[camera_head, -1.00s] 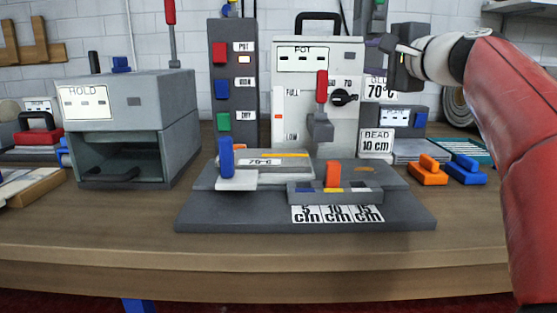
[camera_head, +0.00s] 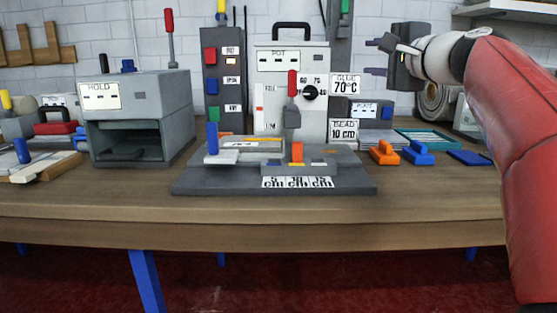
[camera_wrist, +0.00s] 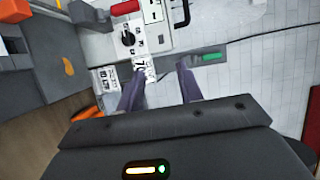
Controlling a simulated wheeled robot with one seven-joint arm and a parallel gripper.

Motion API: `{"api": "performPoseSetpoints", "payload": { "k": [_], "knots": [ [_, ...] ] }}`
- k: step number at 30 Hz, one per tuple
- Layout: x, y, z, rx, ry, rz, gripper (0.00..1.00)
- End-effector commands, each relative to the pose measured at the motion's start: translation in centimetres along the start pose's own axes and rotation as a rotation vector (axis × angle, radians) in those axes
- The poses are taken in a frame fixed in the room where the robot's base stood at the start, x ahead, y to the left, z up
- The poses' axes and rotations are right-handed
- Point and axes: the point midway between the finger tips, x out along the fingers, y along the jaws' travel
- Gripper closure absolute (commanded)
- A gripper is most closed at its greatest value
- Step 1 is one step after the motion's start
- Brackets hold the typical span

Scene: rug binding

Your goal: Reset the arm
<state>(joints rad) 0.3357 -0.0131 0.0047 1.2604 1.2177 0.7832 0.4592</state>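My gripper (camera_head: 376,56) is raised at the upper right of the head view, above the back of the bench and right of the glue pot machine (camera_head: 284,62). My red and white arm reaches up to it from the right edge. In the wrist view two dark fingers (camera_wrist: 158,85) stand apart with nothing between them. The pot's dial and red lever show beyond the fingers in the wrist view. The gripper touches nothing that I can see.
A grey HOLD box (camera_head: 95,128) with an open front stands left. A grey base plate (camera_head: 215,182) with blue and orange handles lies at centre. Orange (camera_head: 384,152) and blue (camera_head: 418,153) blocks sit right. The wooden bench (camera_head: 300,210) is clear along its front edge.

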Motion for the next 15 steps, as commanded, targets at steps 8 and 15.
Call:
{"api": "performPoseSetpoints", "payload": {
  "k": [8,15],
  "knots": [
    [-0.8,3.8,2.1,-0.083,-0.011,0.1,0.64],
    [-2.5,9.3,4.9,-0.205,-0.037,0.237,0.64]
  ]
}}
